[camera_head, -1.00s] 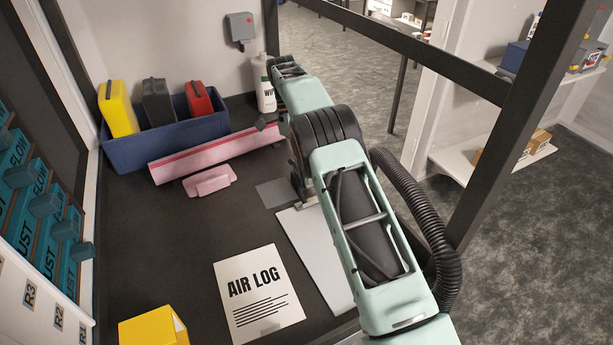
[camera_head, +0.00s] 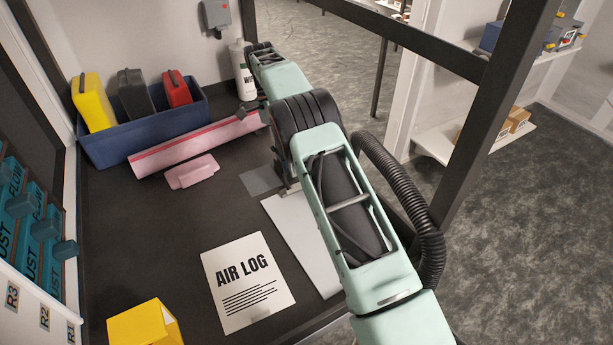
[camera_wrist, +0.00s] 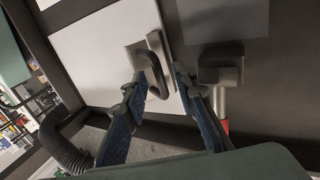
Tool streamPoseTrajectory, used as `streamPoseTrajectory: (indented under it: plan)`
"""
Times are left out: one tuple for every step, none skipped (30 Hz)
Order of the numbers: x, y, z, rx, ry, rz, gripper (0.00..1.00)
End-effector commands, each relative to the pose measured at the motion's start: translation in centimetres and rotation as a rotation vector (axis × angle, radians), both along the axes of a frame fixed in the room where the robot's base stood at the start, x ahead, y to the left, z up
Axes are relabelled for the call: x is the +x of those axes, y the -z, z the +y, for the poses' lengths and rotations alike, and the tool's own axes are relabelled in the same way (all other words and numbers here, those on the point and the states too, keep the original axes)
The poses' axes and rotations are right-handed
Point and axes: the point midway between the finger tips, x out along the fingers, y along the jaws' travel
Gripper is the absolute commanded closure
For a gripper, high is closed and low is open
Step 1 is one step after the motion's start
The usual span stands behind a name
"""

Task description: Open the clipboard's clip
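The clipboard is a pale board (camera_head: 296,235) lying on the dark bench, partly covered by my arm in the head view. The board also shows in the wrist view (camera_wrist: 95,50). Its metal clip (camera_wrist: 137,52) has a dark loop-shaped lever (camera_wrist: 153,75). In the head view only a bit of the clip (camera_head: 290,187) shows beside my arm. My gripper (camera_wrist: 160,82) is open, its two blue-and-dark fingers apart, with the lever's end between them in the picture. I cannot tell whether either finger touches it.
A dark frame post (camera_head: 490,130) stands at right.

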Motion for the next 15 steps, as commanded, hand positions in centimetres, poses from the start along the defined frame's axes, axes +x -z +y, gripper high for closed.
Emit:
streamPoseTrajectory:
  plan:
    - [-0.02,-0.09,0.02,0.002,0.000,-0.004,0.74]
    - [-0.03,-0.15,0.01,0.003,0.000,-0.006,0.74]
    - [-0.09,-0.22,0.00,0.005,0.000,-0.010,0.74]
    - [-0.10,-0.26,0.00,0.007,0.000,-0.014,0.74]
    - [-0.14,-0.26,-0.02,0.009,0.000,-0.019,0.74]
    - [-0.19,-0.35,-0.03,0.013,0.000,-0.025,0.74]
    - [-0.23,-0.36,-0.05,0.016,0.000,-0.031,0.74]
    - [-0.29,-0.39,-0.07,0.019,0.000,-0.037,0.74]
    - [-0.33,-0.45,-0.09,0.023,0.000,-0.046,0.74]
    - [-0.39,-0.46,-0.12,0.026,0.000,-0.053,0.74]
    - [-0.43,-0.50,-0.14,0.030,0.000,-0.060,0.74]
    - [-0.49,-0.51,-0.18,0.035,0.000,-0.069,0.74]
    - [-0.54,-0.57,-0.20,0.039,0.000,-0.077,0.74]
    - [-0.59,-0.59,-0.22,0.043,0.000,-0.084,0.74]
    - [-0.68,-0.62,-0.27,0.047,0.000,-0.094,0.74]
